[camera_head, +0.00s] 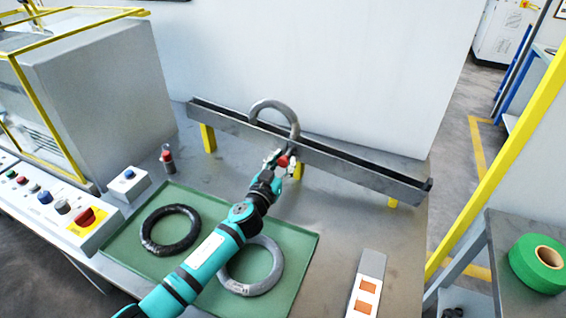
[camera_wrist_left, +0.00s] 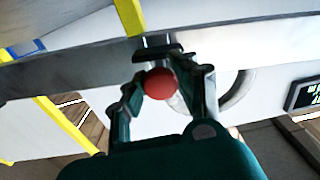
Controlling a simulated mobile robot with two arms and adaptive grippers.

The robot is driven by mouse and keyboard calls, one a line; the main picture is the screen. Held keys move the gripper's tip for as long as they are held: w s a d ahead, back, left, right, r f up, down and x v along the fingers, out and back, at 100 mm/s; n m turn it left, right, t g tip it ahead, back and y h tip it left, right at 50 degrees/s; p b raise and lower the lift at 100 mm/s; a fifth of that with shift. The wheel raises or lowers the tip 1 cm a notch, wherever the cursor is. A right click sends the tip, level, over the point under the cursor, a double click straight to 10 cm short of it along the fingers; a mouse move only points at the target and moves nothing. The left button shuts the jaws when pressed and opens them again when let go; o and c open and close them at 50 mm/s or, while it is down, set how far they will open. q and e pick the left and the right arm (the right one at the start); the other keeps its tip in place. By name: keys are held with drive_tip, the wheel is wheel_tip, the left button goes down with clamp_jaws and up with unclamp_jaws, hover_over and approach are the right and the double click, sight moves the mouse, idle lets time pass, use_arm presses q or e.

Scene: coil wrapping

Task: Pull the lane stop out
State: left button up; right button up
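The lane stop shows as a red knob (camera_head: 283,161) on the front of a long grey lane (camera_head: 350,163). The knob also shows in the left wrist view (camera_wrist_left: 160,84), between my fingers. My left gripper (camera_head: 281,163) is at the knob, one finger close on each side. I cannot tell whether the fingers press on it. The rest of the stop is mostly hidden by the gripper and the lane wall. A grey coil (camera_head: 284,106) stands upright in the lane just behind the gripper. My right gripper is not in view.
A green tray (camera_head: 306,248) holds a black coil (camera_head: 147,238) and a grey coil (camera_head: 277,268), partly under my left arm. A red-topped item (camera_head: 167,158) stands left of the lane. A grey box with orange patches (camera_head: 373,265) is at front right. Green tape (camera_head: 533,275) lies far right.

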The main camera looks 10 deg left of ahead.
use_arm(q)
clamp_jaws()
idle(0.3)
drive_tip(key=s, duration=0.2)
drive_tip(key=s+p, duration=0.1)
drive_tip(key=s, duration=0.1)
drive_tip(key=shift+a+f, duration=0.1)
drive_tip(key=shift+a, duration=0.3)
drive_tip(key=shift+d+f, duration=0.1)
drive_tip(key=shift+f, duration=0.1)
drive_tip(key=shift+o, duration=0.2)
unclamp_jaws()
drive_tip(key=o, duration=0.6)
drive_tip(key=shift+s+a+r, duration=0.25)
drive_tip(key=shift+s+r, duration=0.05)
drive_tip(key=shift+s, duration=0.1)
drive_tip(key=shift+w, duration=0.2)
drive_tip(key=s+a, duration=0.2)
drive_tip(key=s, duration=0.9)
drive_tip(key=shift+s, duration=0.4)
